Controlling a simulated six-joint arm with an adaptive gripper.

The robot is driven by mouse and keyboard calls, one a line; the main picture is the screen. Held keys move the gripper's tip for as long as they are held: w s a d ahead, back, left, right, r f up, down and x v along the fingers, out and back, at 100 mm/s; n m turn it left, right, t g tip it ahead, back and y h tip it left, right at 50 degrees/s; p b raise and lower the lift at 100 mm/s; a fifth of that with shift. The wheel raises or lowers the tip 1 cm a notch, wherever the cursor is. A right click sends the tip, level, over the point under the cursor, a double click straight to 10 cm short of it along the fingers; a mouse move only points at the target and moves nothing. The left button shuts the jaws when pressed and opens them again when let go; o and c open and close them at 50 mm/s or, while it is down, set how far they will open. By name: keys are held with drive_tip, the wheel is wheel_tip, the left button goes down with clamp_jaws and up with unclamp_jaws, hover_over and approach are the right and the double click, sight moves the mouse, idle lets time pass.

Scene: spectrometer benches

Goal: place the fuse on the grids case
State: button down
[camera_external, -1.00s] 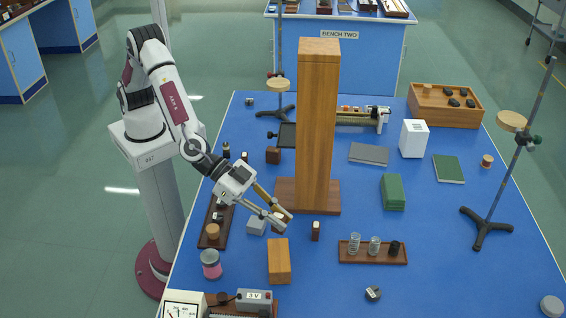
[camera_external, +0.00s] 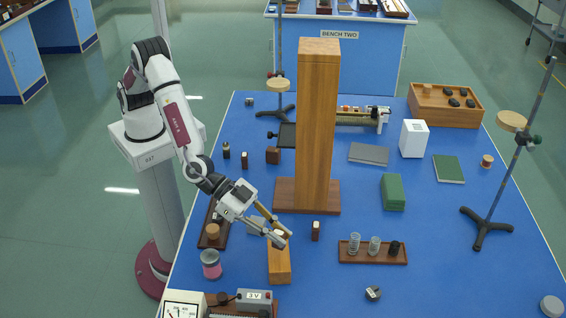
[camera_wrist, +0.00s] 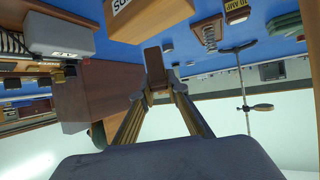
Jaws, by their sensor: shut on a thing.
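My gripper (camera_external: 279,239) is shut on a small dark brown block, which I take to be the fuse (camera_wrist: 153,66). The wrist view shows it between the fingertips; outside, only a pale patch shows between the fingers. In the outside view the gripper overlaps the back end of a light wooden box (camera_external: 279,267). I cannot tell which thing is the grids case. A similar small brown block (camera_external: 316,231) stands to the right; its label reads "10 AMP" in the wrist view (camera_wrist: 237,11).
A tall wooden column (camera_external: 317,130) on a broad base stands behind the gripper. A rack with coils (camera_external: 372,258) lies right, and a pink-banded jar (camera_external: 211,265) left. Blue bench (camera_external: 330,290) is clear right of the wooden box.

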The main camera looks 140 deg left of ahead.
drive_tip(key=shift+f, duration=1.5)
drive_tip(key=shift+f, duration=0.15)
drive_tip(key=c, duration=2)
unclamp_jaws()
drive_tip(key=shift+r, duration=0.2)
drive_tip(key=shift+v, duration=5.95)
